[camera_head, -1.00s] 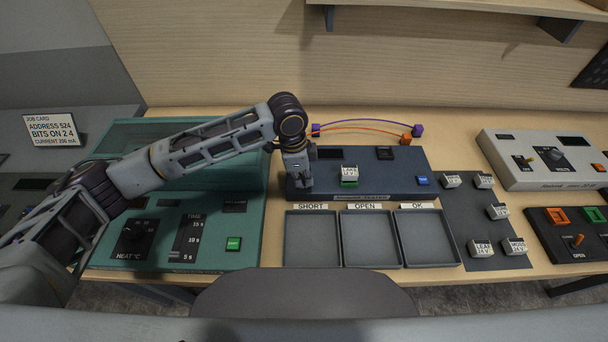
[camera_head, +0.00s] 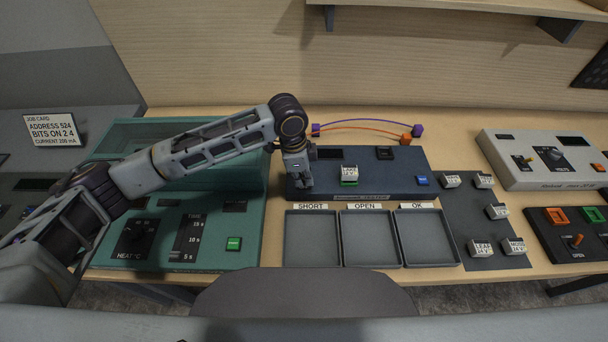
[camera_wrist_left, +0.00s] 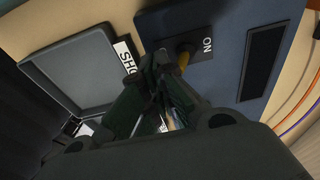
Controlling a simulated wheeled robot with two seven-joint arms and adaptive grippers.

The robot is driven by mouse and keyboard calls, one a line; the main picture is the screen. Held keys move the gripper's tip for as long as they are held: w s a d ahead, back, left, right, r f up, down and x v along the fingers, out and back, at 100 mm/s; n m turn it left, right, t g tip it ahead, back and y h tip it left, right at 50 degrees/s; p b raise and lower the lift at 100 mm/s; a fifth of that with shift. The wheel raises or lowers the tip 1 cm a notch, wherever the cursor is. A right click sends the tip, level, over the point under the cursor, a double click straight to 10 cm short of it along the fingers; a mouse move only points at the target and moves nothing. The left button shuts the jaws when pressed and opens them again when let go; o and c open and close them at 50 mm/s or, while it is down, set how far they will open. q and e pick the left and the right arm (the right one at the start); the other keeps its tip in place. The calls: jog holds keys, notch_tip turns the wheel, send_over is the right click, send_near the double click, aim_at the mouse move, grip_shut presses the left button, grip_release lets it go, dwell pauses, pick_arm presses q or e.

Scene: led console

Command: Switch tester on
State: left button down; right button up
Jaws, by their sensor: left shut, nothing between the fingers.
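The tester is a dark blue box (camera_head: 400,180) at the middle of the bench, behind three trays. Its display (camera_wrist_left: 262,62) and a switch with a yellowish lever (camera_wrist_left: 184,60), next to the word ON, show in the left wrist view. My left gripper (camera_head: 303,186) is shut and empty at the tester's left end. In the left wrist view its fingertips (camera_wrist_left: 158,62) are right beside the switch lever; I cannot tell whether they touch it. The head view hides the switch behind the gripper. My right gripper is not in view.
Trays marked SHORT (camera_head: 312,240), OPEN (camera_head: 370,240) and OK (camera_head: 428,240) stand in front. A labelled block sits on a green part (camera_head: 349,182) of the tester. Orange and purple leads (camera_head: 360,127) lie behind. A green heater unit (camera_head: 180,240) is at left.

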pick_arm(q)
jog(key=shift+w, duration=1.05)
jog(key=shift+p, duration=0.3)
jog(key=shift+s+r+p, duration=0.2)
jog(key=shift+r+p, duration=1.05)
jog(key=shift+p, duration=0.1)
jog(key=shift+s+r+p, duration=0.1)
jog(key=shift+r+p, duration=0.95)
jog(key=shift+r, duration=0.1)
notch_tip(320, 180, up, 2)
jog(key=shift+s+r, duration=0.15)
jog(key=shift+s, duration=0.1)
